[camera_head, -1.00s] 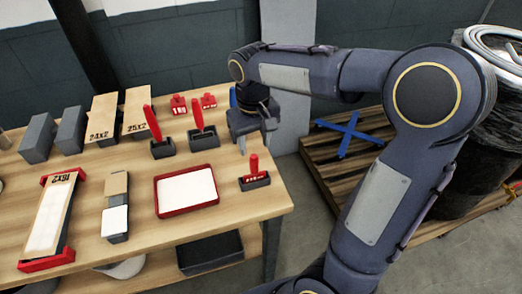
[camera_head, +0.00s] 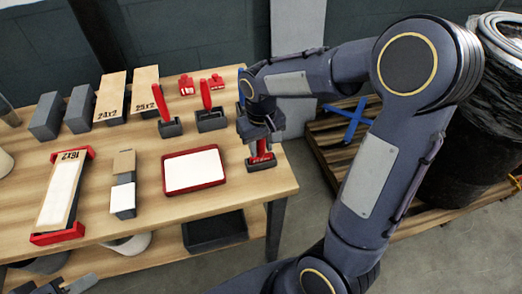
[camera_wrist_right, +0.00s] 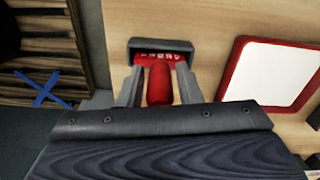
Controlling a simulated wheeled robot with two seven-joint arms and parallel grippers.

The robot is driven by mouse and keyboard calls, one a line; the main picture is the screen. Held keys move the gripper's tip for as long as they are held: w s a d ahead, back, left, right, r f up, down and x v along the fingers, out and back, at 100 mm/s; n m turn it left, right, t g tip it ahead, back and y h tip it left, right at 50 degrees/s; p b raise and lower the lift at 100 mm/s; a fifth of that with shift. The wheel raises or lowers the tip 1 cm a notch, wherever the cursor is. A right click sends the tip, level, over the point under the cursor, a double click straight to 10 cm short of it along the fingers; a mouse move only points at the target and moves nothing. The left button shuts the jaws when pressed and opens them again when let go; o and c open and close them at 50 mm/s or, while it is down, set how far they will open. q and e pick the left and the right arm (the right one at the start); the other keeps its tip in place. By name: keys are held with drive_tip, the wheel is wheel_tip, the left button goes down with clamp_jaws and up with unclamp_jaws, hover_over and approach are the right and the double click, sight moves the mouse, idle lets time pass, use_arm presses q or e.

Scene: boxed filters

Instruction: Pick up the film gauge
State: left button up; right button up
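The red-handled piece at the table's right end, which I take to be the film gauge (camera_head: 262,160), stands in a small dark grey holder. Its lettering is too small to read. My right gripper (camera_head: 262,143) is directly above it and hides its upper part in the head view. In the right wrist view the red handle (camera_wrist_right: 159,85) lies between the two grey fingers of my right gripper, with narrow gaps on both sides. The fingers are open around it, and the holder (camera_wrist_right: 162,46) is just past their tips. My left gripper (camera_head: 62,287) shows only partly at the bottom left edge.
A red-rimmed white tray (camera_head: 166,179) lies left of the piece. Two other red-handled tools stand in dark holders (camera_head: 211,121) behind. Grey and wooden blocks (camera_head: 111,95) stand at the back left. A wooden pallet (camera_head: 322,150) is right of the table.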

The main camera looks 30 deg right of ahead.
clamp_jaws()
drive_tip(key=shift+r, duration=0.1)
